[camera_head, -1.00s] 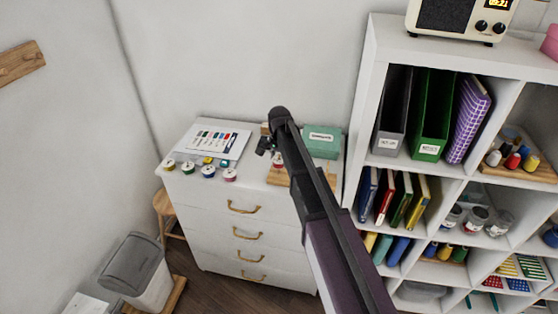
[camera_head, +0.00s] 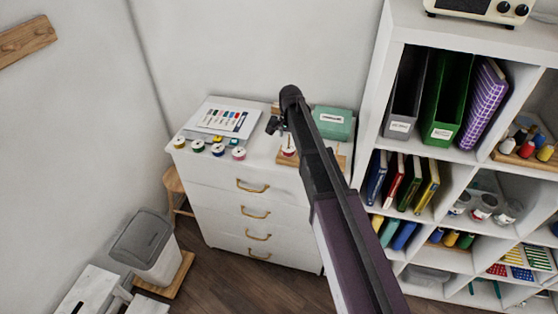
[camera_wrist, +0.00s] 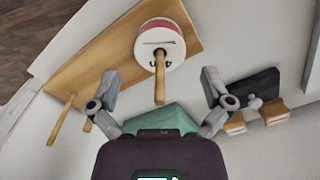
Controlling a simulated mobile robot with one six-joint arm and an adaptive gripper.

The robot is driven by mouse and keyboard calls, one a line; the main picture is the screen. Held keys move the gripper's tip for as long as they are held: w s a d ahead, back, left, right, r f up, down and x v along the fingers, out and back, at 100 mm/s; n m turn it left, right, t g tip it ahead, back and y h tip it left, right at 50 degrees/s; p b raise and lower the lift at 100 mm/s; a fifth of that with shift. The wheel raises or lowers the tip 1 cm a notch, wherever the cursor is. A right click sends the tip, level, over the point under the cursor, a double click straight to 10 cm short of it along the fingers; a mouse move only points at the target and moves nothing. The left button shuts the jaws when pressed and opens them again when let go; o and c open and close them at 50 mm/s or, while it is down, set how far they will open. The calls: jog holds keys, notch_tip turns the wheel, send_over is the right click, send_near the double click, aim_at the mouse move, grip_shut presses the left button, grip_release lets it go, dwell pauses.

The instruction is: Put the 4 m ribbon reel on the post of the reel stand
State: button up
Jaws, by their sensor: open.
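A white-topped reel with a red band (camera_wrist: 160,46) sits around an upright wooden post (camera_wrist: 160,78) of the reel stand (camera_wrist: 115,48) in the wrist view. Its top has printed marks, partly hidden by the post; I cannot read the length surely. The same reel (camera_head: 289,151) shows on the stand's wooden board (camera_head: 340,160) in the head view. My gripper (camera_wrist: 160,88) is open and empty, its fingers apart on either side of the post's top end, clear of the reel.
Several reels (camera_head: 218,150) stand along the cabinet's front left edge, before printed sheets (camera_head: 228,120). A green box (camera_head: 333,123) stands behind the stand. Two more wooden pegs (camera_wrist: 62,120) rise at the wrist view's left. A tall shelf (camera_head: 370,110) stands right.

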jog(key=shift+r+p, duration=4.85)
jog(key=shift+r, duration=0.1)
jog(key=s+a+f+n+b, duration=0.2)
jog(key=s+f+n+b, duration=0.1)
jog(key=s+f+b, duration=0.3)
jog(key=s+a+f+n+b, duration=0.2)
jog(key=s+f+b, duration=0.4)
jog(key=s, duration=0.4)
jog(key=shift+s+a+f+n, duration=0.2)
jog(key=shift+s+a+n, duration=0.2)
jog(key=shift+a, duration=0.4)
jog(key=s+d+n, duration=0.1)
jog(key=s+d, duration=0.4)
jog(key=d, duration=0.5)
jog(key=s+d+n, duration=0.2)
jog(key=s+d, duration=0.3)
jog(key=d, duration=0.5)
jog(key=shift+d, duration=0.4)
jog(key=shift+s, duration=0.1)
